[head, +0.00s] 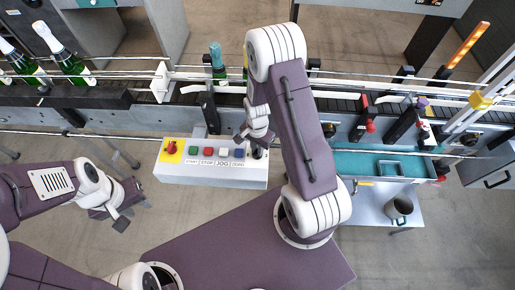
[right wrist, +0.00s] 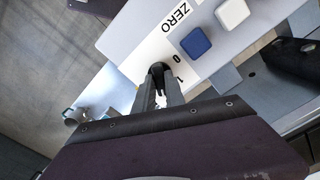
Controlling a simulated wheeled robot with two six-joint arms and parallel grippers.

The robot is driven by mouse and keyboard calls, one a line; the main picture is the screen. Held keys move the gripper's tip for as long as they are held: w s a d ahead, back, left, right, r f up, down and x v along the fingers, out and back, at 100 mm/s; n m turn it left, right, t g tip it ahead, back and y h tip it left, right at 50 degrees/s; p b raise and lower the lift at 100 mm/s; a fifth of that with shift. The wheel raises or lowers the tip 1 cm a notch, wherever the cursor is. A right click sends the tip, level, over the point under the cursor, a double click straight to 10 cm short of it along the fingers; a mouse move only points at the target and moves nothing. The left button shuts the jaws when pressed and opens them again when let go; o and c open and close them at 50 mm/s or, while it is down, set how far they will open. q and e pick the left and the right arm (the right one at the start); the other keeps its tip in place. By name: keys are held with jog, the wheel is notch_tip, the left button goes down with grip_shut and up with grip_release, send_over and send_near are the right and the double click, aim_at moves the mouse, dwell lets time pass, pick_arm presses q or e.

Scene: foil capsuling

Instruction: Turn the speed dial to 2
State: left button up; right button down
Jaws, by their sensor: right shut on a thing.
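The control panel (head: 212,175) is a white box below the conveyor. It carries a red knob on yellow, several coloured buttons and, at its right end, the black speed dial (head: 257,153). In the right wrist view the dial (right wrist: 157,68) shows between the fingers, with the printed marks 0 and 1 beside it. My right gripper (right wrist: 164,90) is shut on the dial from above; its fingers hide much of the dial and the other marks, so I cannot tell its setting. My left gripper (head: 128,208) hangs left of the panel, touching nothing; its jaw gap is unclear.
The blue button (right wrist: 196,42) and white button (right wrist: 232,13) sit close to the dial. The conveyor (head: 120,118) with green bottles (head: 70,65) runs behind the panel. A grey mug (head: 398,208) stands on a side table at right.

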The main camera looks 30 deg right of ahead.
jog(key=shift+w+r, duration=0.1)
jog(key=c, duration=1.5)
grip_release()
jog(key=shift+o, duration=0.5)
jog(key=shift+a, duration=0.1)
notch_tip(320, 180, up, 9)
